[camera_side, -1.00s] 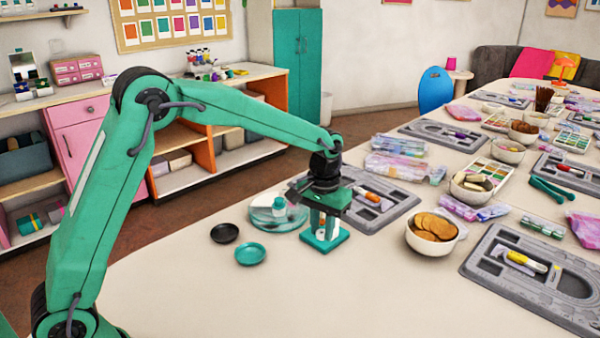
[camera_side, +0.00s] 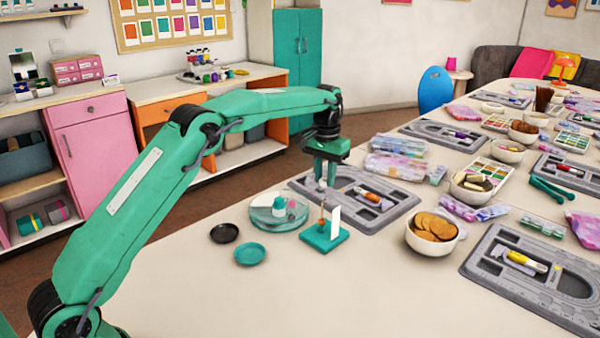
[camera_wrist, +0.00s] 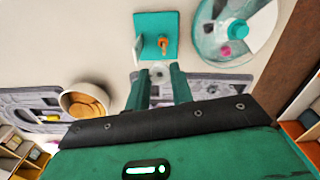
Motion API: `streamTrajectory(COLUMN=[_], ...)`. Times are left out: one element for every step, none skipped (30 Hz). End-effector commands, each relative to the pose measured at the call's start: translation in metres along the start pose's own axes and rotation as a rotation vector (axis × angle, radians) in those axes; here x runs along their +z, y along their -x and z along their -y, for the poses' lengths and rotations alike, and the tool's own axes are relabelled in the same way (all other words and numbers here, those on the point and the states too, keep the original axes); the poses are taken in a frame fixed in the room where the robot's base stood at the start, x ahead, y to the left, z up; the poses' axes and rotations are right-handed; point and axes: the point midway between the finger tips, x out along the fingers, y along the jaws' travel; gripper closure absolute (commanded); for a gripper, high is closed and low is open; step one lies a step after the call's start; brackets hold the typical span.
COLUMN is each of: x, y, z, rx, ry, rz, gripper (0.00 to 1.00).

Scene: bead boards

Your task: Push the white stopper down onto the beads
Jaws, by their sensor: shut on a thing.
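My gripper (camera_side: 320,178) is shut on the small white stopper (camera_side: 322,184) and holds it up in the air. In the wrist view the stopper (camera_wrist: 158,71) is a pale round piece between the fingertips (camera_wrist: 158,80). The teal stand (camera_side: 326,240) is on the table below and in front of the gripper, clear of it. It has a thin upright post with a small orange-brown bead (camera_side: 322,222) on it, and a white card (camera_side: 335,220) beside the post. The stand also shows in the wrist view (camera_wrist: 157,22). The exact number of beads is too small to tell.
A clear round dish (camera_side: 262,215) with a teal-and-white item stands left of the stand. A black saucer (camera_side: 225,233) and a teal saucer (camera_side: 250,254) lie nearby. A grey bead board (camera_side: 390,212) lies behind, and a bowl of biscuits (camera_side: 414,243) is right. The front table is clear.

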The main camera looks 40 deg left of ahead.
Motion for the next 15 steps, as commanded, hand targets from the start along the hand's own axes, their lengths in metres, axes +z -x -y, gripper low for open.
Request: streamTrajectory(x=[-0.0025, -0.0035, -0.0042, -0.0046, -0.0050, -0.0054, -0.0055, -0.0056, -0.0056, -0.0056, -0.0056, -0.0055, -0.0055, -0.0055, -0.0054], y=[0.0003, 0.0007, 0.0011, 0.0015, 0.0018, 0.0022, 0.0024, 0.0024, 0.0024, 0.0024, 0.0023, 0.0020, 0.0017, 0.0013, 0.0005], z=[0.0026, 0.0037, 0.0048, 0.0055, 0.0061, 0.0065, 0.0067, 0.0068, 0.0069, 0.0068, 0.0068, 0.0067, 0.0067, 0.0067, 0.0067], rx=[0.000, 0.000, 0.000, 0.000, 0.000, 0.000, 0.000, 0.000, 0.000, 0.000, 0.000, 0.000, 0.000, 0.000, 0.000], ry=[0.000, 0.000, 0.000, 0.000, 0.000, 0.000, 0.000, 0.000, 0.000, 0.000, 0.000, 0.000, 0.000, 0.000, 0.000], rz=[-0.001, -0.001, 0.000, 0.001, 0.001, 0.000, 0.000, 0.000, 0.000, 0.000, 0.000, 0.000, 0.000, 0.000, 0.001], gripper=[0.98, 0.98, 0.98, 0.98, 0.98, 0.98, 0.98, 0.98, 0.98, 0.98, 0.98, 0.98, 0.98, 0.98, 0.98])
